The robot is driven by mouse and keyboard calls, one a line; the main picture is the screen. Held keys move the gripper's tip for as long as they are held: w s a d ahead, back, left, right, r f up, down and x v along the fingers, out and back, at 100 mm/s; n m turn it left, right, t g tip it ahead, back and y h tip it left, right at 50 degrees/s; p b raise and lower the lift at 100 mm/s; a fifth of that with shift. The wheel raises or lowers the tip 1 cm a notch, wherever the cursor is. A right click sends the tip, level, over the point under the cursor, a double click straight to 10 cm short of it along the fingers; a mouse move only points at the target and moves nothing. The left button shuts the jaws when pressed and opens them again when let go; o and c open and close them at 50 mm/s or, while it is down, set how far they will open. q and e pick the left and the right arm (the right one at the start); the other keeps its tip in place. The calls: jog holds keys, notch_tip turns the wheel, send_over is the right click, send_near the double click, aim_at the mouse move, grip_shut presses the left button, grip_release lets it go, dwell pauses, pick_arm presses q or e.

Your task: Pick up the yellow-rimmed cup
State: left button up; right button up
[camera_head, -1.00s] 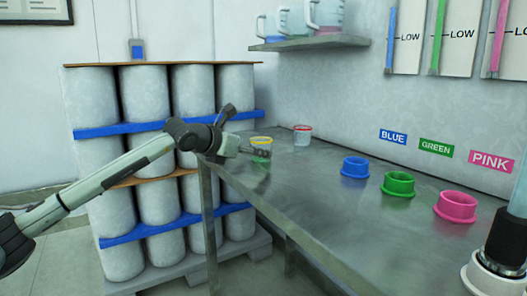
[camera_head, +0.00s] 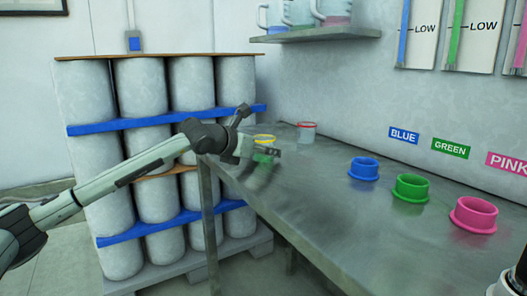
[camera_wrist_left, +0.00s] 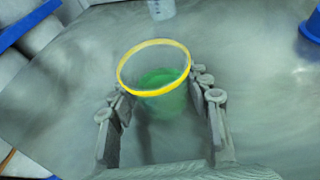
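The yellow-rimmed cup (camera_head: 264,139) stands upright near the far left end of the metal table, with green inside. In the left wrist view the cup (camera_wrist_left: 153,67) sits between the two finger pads of my left gripper (camera_wrist_left: 160,95). The fingers are spread on either side of it; whether either one touches the cup is hard to tell. In the head view my left gripper (camera_head: 262,151) reaches in from the left, low against the cup, and partly hides it.
A red-rimmed cup (camera_head: 307,131) stands behind and to the right. Blue (camera_head: 364,169), green (camera_head: 411,188) and pink (camera_head: 473,215) ring holders stand farther right on the table (camera_head: 330,210). Stacked drums (camera_head: 143,90) stand left of it. A shelf (camera_head: 315,38) with jugs hangs above.

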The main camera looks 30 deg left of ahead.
aim_at(269, 136)
pick_arm(q)
jog(key=c, duration=0.6)
jog(key=shift+o, duration=0.2)
jog(key=shift+r, duration=0.15)
jog(key=shift+r, duration=0.95)
notch_tip(269, 136, up, 2)
jog(key=s+a+r+b, duration=0.1)
jog(key=s+a+r, duration=0.5)
jog(key=a, duration=0.3)
jog(key=shift+v, duration=0.85)
pick_arm(e)
jog(key=w+a+r+t+y, duration=0.1)
jog(key=w+a+r+t, duration=0.1)
jog(key=w, duration=0.3)
jog(key=shift+w+a+n+t, duration=0.15)
jog(key=shift+a+n+t, duration=0.35)
jog(key=shift+a, duration=0.4)
pick_arm(q)
jog(key=shift+d+r, duration=0.1)
jog(key=shift+d, duration=0.05)
